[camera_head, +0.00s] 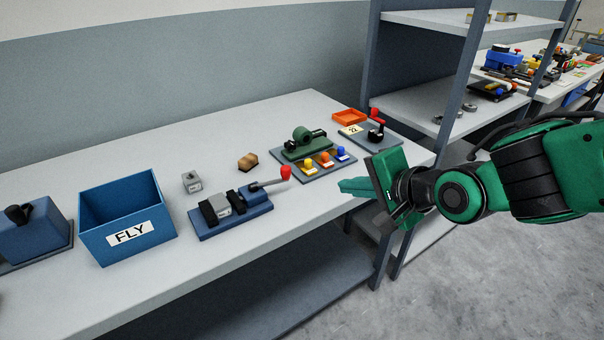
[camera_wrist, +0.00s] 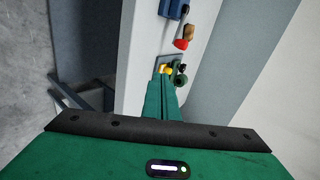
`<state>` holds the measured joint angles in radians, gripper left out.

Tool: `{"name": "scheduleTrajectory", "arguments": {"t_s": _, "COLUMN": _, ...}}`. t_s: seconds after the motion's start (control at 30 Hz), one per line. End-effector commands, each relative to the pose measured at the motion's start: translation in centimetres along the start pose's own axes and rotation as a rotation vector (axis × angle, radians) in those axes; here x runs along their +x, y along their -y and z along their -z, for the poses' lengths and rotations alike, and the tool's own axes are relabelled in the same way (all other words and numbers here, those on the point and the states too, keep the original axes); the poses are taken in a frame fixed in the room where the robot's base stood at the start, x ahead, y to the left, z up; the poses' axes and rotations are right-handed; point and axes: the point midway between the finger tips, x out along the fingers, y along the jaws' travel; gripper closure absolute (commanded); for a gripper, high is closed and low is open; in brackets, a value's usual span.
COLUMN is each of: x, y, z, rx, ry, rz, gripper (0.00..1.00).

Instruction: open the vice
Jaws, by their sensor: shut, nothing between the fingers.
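The vice (camera_head: 232,222) has a blue base and dark jaws and stands near the table's front edge in the head view. A grey labelled block (camera_head: 221,205) sits between its jaws. Its grey lever with a red knob (camera_head: 286,172) points right. The red knob also shows in the wrist view (camera_wrist: 181,44), with part of the blue vice (camera_wrist: 175,9) at the top edge. My gripper (camera_head: 342,187) is shut and empty, to the right of the red knob and apart from it. Its closed green fingers show in the wrist view (camera_wrist: 162,90).
A blue bin marked FLY (camera_head: 126,238) stands left of the vice. Behind the vice are a loose grey block (camera_head: 192,182) and a brown block (camera_head: 248,161). A green device (camera_head: 303,143) with coloured knobs and an orange tray (camera_head: 350,117) stand further right. Shelving (camera_head: 456,97) rises behind my arm.

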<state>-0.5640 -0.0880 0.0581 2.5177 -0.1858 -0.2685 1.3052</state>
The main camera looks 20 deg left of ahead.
Motion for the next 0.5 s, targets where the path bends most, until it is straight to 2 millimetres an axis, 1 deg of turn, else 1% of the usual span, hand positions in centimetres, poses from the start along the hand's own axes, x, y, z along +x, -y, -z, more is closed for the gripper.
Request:
{"name": "scheduleTrajectory", "arguments": {"t_s": 0.03, "x": 0.5, "y": 0.7, "z": -1.5, "rx": 0.018, "ry": 0.025, "rz": 0.024, "gripper": 1.0}}
{"name": "scheduleTrajectory", "arguments": {"t_s": 0.13, "x": 0.9, "y": 1.5, "z": -2.9, "rx": 0.048, "ry": 0.05, "rz": 0.055, "gripper": 1.0}}
{"name": "scheduleTrajectory", "arguments": {"t_s": 0.27, "x": 1.6, "y": 1.9, "z": -3.4, "rx": 0.06, "ry": 0.057, "rz": 0.065, "gripper": 1.0}}
{"name": "scheduleTrajectory", "arguments": {"t_s": 0.37, "x": 2.6, "y": 1.9, "z": -3.4, "rx": 0.06, "ry": 0.057, "rz": 0.064, "gripper": 1.0}}
{"name": "scheduleTrajectory", "arguments": {"t_s": 0.5, "x": 4.4, "y": 1.9, "z": -3.5, "rx": 0.058, "ry": 0.057, "rz": 0.062, "gripper": 1.0}}
